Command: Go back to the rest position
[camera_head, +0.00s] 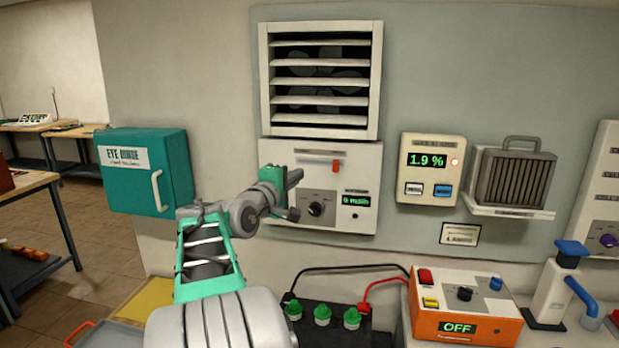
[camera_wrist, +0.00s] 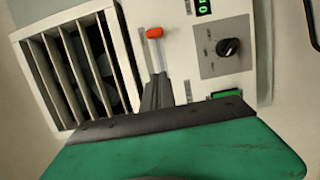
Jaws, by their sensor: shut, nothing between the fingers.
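My gripper (camera_head: 294,188) is shut and empty, in front of the white fan control panel (camera_head: 360,160) on the wall. In the wrist view, my gripper's dark closed fingers (camera_wrist: 157,95) point at the panel, just below a red-orange slider knob (camera_wrist: 155,32). In the head view this knob (camera_head: 336,166) is at the right part of its slot. A black rotary knob (camera_head: 315,209) and a green display reading "0 m3/h" sit lower on the panel. I cannot tell whether the fingers touch the panel.
A louvred fan vent (camera_head: 320,128) is above the panel. A teal eye rinse cabinet (camera_head: 175,165) hangs left. A gas meter (camera_head: 430,190) reading 1.9 % and a caged filter (camera_head: 514,180) are right. Below are a battery (camera_head: 335,336) with green caps and an orange charger (camera_head: 465,326) showing OFF.

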